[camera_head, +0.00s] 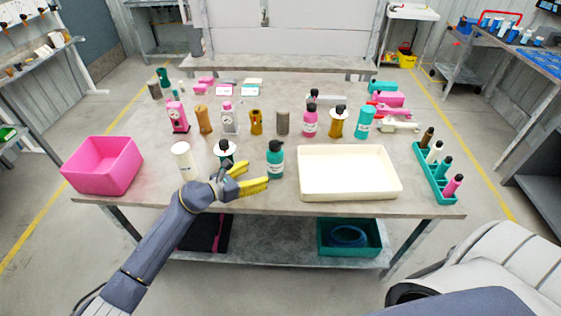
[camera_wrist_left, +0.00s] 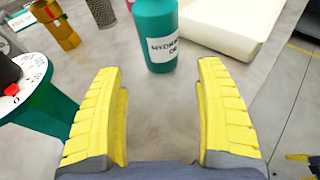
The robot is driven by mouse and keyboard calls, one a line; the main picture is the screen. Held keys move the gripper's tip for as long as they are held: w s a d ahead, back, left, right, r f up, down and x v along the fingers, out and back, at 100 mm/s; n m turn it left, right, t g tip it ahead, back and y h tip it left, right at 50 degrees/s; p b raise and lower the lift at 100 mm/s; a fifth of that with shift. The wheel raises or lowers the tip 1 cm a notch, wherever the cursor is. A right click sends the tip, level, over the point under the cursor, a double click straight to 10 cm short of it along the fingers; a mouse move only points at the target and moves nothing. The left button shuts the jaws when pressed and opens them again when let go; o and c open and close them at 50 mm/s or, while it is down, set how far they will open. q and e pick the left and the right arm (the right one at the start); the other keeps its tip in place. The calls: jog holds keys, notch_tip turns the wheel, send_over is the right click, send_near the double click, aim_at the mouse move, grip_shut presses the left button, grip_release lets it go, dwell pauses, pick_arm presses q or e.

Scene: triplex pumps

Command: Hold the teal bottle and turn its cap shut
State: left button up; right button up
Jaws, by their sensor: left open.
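The teal bottle (camera_head: 275,162) stands upright on the table near its front edge, with a dark cap (camera_head: 275,145) on top. In the left wrist view the teal bottle (camera_wrist_left: 156,32) shows a white label and stands beyond the fingertips, roughly centred between them; its cap is out of that frame. My left gripper (camera_head: 254,176) has yellow fingers, is open and empty, and is just left of the bottle, apart from it. It also shows wide open in the left wrist view (camera_wrist_left: 160,75). My right gripper is not in view.
A cream tray (camera_head: 348,195) lies right of the bottle. A teal item with a round white dial and black knob (camera_head: 224,150) stands behind my left gripper. A pink bin (camera_head: 103,166) is at left, and a teal rack (camera_head: 424,173) with small bottles at right. Several bottles stand behind.

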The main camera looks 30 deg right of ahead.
aim_at(269, 169)
pick_arm(q)
jog(key=shift+x, duration=4.5)
jog(key=c, duration=0.8)
jog(key=shift+o, duration=0.2)
